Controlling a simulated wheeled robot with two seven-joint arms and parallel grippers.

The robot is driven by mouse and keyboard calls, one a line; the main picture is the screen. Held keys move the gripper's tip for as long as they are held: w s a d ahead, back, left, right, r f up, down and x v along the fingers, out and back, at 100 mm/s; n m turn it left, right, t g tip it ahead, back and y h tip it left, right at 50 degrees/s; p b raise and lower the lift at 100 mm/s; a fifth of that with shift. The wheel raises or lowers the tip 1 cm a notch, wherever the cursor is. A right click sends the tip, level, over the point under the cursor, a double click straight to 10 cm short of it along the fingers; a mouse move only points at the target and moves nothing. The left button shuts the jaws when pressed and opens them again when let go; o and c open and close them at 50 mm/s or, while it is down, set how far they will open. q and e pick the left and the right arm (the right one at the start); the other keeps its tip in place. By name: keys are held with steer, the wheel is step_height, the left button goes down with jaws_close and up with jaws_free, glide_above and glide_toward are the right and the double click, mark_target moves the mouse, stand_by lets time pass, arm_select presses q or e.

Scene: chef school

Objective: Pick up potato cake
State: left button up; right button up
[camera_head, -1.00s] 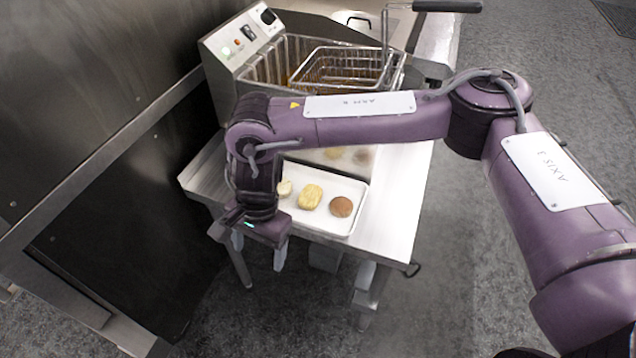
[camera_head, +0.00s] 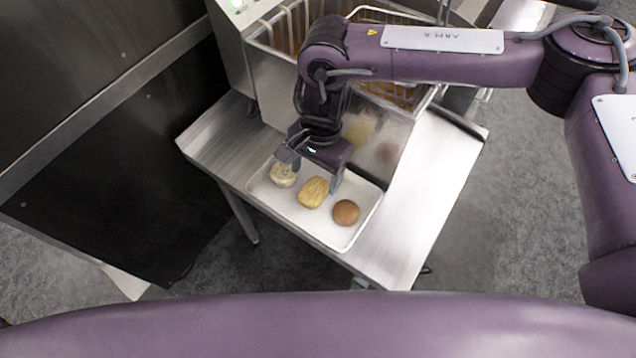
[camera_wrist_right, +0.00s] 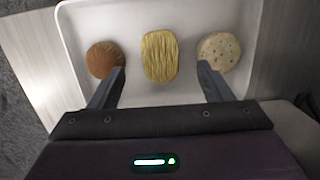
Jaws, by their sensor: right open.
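A yellow oval cake with a shredded, ridged surface, which looks like the potato cake (camera_head: 313,192), lies in the middle of a row of three on a white tray (camera_head: 325,233). It also shows in the right wrist view (camera_wrist_right: 160,56). My right gripper (camera_head: 316,174) is open and empty just above the tray, at the cake's far side. In the right wrist view its fingertips (camera_wrist_right: 161,68) are spread to either side of the yellow cake, with gaps between. My left gripper is not in view.
A brown round patty (camera_head: 346,212) and a pale speckled patty (camera_head: 283,174) flank the yellow cake closely. The tray stands on a steel table (camera_head: 420,185). A fryer with a wire basket (camera_head: 290,30) stands behind. The table's right side is clear.

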mark_target(314, 189)
step_height(314, 189, down, 5)
steer(key=shift+r+p, duration=0.1)
steer(key=shift+p, duration=0.45)
steer(key=shift+f, duration=0.45)
steer(key=c, duration=1)
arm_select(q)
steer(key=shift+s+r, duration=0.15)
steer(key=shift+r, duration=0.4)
arm_select(e)
steer(key=shift+c, duration=0.5)
